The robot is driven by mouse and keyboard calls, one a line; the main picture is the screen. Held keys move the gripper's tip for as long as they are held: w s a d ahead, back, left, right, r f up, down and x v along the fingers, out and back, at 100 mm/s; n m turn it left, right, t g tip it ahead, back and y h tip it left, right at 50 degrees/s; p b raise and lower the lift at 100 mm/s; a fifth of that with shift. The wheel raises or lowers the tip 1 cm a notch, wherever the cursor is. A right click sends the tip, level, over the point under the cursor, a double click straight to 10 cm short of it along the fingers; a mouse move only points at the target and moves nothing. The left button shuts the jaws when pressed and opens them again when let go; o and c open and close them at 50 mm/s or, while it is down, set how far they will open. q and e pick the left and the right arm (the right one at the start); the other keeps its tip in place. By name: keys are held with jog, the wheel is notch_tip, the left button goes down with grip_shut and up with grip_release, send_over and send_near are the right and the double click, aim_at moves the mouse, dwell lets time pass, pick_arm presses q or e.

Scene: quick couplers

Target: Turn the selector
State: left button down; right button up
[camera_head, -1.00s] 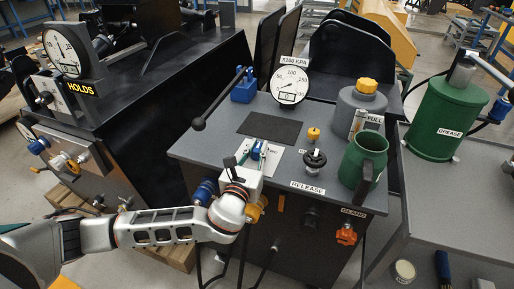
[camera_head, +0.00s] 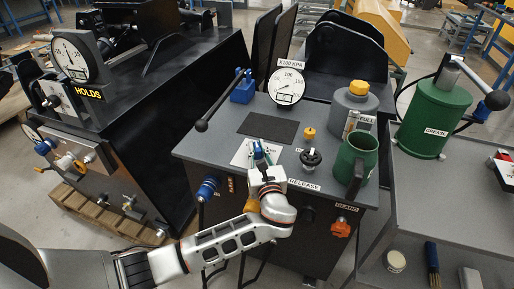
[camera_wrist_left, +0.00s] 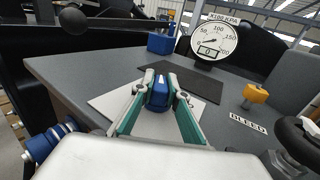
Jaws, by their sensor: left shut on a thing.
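A blue knob (camera_wrist_left: 158,93), which looks like the selector, stands on a white plate (camera_wrist_left: 110,104) on the grey bench top. In the wrist view my left gripper (camera_wrist_left: 158,100) is shut on it, with one green-padded finger on each side. In the head view the left gripper (camera_head: 262,154) reaches down over the right part of the white plate (camera_head: 242,153), hiding most of the knob and any markings beneath. I do not see my right gripper.
A black knob (camera_head: 311,158) and a yellow knob (camera_head: 309,133) stand just right of the gripper. A gauge (camera_head: 287,86) stands behind a dark mat (camera_head: 268,127). A green jug (camera_head: 357,158) and a grey container (camera_head: 352,105) occupy the right side. A black-ball lever (camera_head: 202,125) is at left.

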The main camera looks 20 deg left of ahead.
pick_arm(q)
jog(key=c, duration=1.9)
grip_release()
jog(key=v, duration=1.2)
